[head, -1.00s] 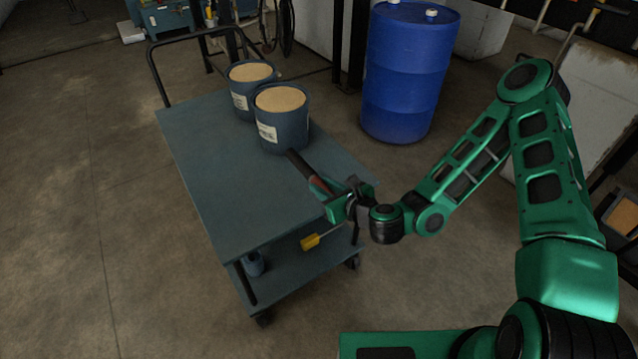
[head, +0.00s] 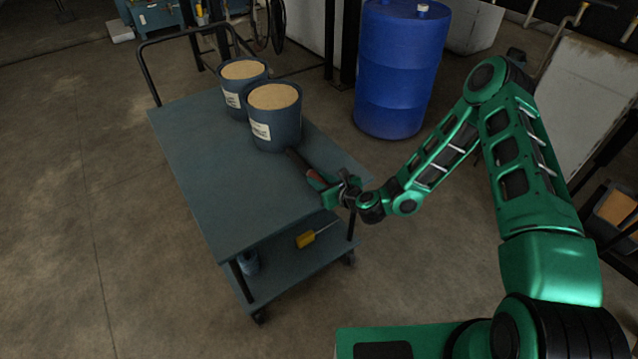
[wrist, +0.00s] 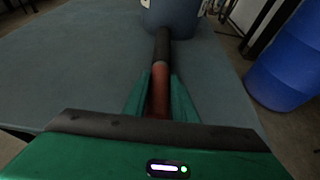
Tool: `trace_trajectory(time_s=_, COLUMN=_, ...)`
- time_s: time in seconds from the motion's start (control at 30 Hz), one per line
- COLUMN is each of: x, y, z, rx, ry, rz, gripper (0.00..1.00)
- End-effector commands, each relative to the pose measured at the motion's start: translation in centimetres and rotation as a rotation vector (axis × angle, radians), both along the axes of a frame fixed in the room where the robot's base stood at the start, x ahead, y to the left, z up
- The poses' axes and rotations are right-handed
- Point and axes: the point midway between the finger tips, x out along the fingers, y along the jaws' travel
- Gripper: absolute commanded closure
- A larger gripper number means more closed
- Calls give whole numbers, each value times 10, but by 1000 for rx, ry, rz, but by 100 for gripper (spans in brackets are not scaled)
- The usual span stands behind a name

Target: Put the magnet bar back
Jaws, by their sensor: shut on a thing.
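The magnet bar is a rod with a dark far part and a red part near my gripper (head: 322,186). In the wrist view the bar (wrist: 160,85) lies between my green fingers (wrist: 160,95), which are shut on its red part. Its dark end (head: 292,156) points at the front bucket (head: 274,128), a dark blue bucket of tan grains on the cart top. The bar's tip is close to the bucket's lower side; I cannot tell if they touch. The gripper is over the cart's right front part.
The cart top (head: 205,180) is clear at its front and left. A second bucket (head: 234,98) stands behind the first. A blue drum (head: 395,75) stands on the floor to the right. A yellow-handled tool (head: 306,239) lies on the lower shelf (head: 285,275).

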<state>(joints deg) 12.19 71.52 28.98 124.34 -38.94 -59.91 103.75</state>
Motion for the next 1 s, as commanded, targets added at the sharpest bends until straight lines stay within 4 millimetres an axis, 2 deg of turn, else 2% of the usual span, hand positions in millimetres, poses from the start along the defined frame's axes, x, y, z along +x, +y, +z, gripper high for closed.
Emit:
trace_trajectory(time_s=0.1, x=0, y=1, z=-10, rx=2, ry=0, rz=1, gripper=100)
trace_trajectory(time_s=0.47, x=0, y=1, z=-13, rx=2, ry=-1, rz=0, gripper=100)
trace_trajectory(time_s=0.5, x=0, y=0, z=-14, rx=1, ry=0, rz=0, gripper=73)
trace_trajectory(time_s=0.57, x=0, y=0, z=-14, rx=1, ry=-1, rz=0, gripper=58)
trace_trajectory(time_s=1.0, x=-4, y=-3, z=-10, rx=0, ry=1, rz=1, gripper=56)
